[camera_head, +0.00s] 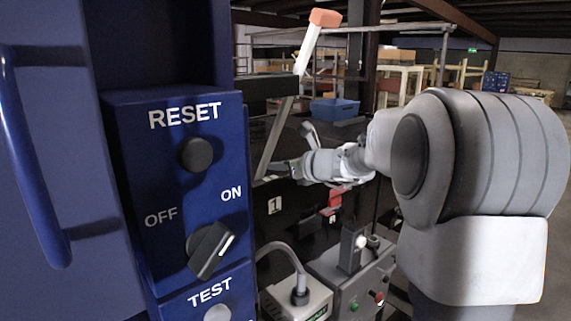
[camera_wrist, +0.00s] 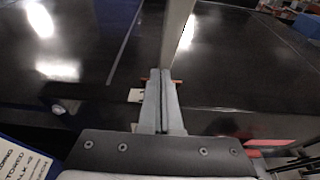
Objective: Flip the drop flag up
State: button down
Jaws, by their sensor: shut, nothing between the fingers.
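A long pale bar with an orange block on top (camera_head: 305,48), which looks like the drop flag, stands up and leans to the right in the head view. Its lower part runs down to the tips of my gripper (camera_head: 274,168). In the wrist view the pale bar (camera_wrist: 176,35) rises just beyond my gripper (camera_wrist: 161,75). The two fingers are together, with nothing held between them. A thin orange edge shows at both sides of the fingertips. I cannot tell whether the fingers touch the bar.
A blue control panel (camera_head: 128,150) with RESET, OFF/ON and TEST controls fills the near left. A grey box with buttons (camera_head: 345,285) and a cabled white box (camera_head: 297,300) stand low in front. The dark conveyor housing (camera_wrist: 70,60) lies beyond my gripper. A blue bin (camera_head: 334,109) is further back.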

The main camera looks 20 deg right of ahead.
jog(key=shift+x, duration=0.9)
jog(key=shift+w, duration=0.1)
